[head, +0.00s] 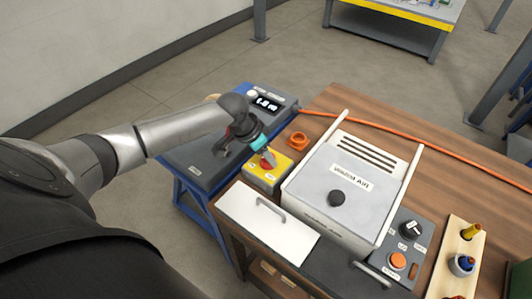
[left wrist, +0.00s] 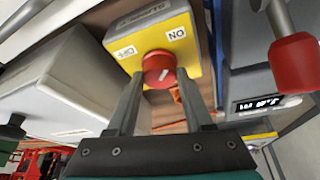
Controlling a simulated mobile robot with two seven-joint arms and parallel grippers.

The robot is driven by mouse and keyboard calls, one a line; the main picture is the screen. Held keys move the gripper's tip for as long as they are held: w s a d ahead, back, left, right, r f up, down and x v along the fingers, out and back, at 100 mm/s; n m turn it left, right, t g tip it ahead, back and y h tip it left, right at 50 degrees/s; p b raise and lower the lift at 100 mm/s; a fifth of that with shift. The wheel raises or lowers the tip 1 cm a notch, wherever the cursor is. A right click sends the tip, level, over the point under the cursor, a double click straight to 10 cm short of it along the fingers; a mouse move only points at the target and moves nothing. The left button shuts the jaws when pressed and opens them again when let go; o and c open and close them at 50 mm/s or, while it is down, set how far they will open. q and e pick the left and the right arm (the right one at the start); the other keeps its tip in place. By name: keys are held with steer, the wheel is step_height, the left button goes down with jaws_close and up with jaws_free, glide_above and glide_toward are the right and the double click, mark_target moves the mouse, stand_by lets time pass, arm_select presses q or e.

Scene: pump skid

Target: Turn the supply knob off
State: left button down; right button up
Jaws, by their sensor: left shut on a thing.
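The supply knob is a round red knob (head: 267,163) on top of a yellow box (head: 254,179). In the left wrist view the knob (left wrist: 158,69) carries a short white mark, set at a slant. The yellow box (left wrist: 191,51) has an OFF label on the left and an ON label on the right in that view. My left gripper (head: 265,154) reaches down over the knob, and its two fingers (left wrist: 158,78) are shut on the knob's sides. The fingers partly cover the knob in the head view. My right gripper is not in view.
A grey panel with a display (head: 267,103) and a red-gripped lever (left wrist: 295,63) stands left of the wooden bench. A grey WARM AIR box (head: 335,182) stands right of the yellow box. An orange ring (head: 298,139) and an orange hose (head: 400,139) lie behind.

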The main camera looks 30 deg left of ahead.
arm_select(q)
steer(key=n+p, duration=0.2)
steer(key=p, duration=0.1)
steer(key=n+y+p, duration=0.1)
steer(key=n+p, duration=0.1)
steer(key=p, duration=0.2)
steer(key=n+y+p, duration=0.1)
steer(key=n+p, duration=0.2)
steer(key=p, duration=0.1)
steer(key=shift+s+d+r, duration=0.1)
steer(key=shift+d+r, duration=0.1)
steer(key=shift+d, duration=0.15)
steer(key=shift+n+y+p, duration=0.4)
steer(key=shift+p, duration=0.1)
steer(key=n+y+p, duration=0.1)
steer(key=n, duration=0.1)
steer(key=shift+d+f+n+p, duration=0.1)
steer(key=shift+d+n+p, duration=0.05)
steer(key=shift+n+p, duration=0.2)
steer(key=shift+n+y, duration=0.3)
steer(key=shift+n, duration=0.65)
steer(key=shift+f+n+g+y, duration=0.15)
steer(key=shift+n+g+y, duration=0.35)
steer(key=shift+n, duration=0.7)
steer(key=shift+w+n+g, duration=0.2)
steer(key=shift+n+g, duration=0.3)
steer(key=shift+n, duration=0.8)
steer(key=shift+n+y, duration=0.3)
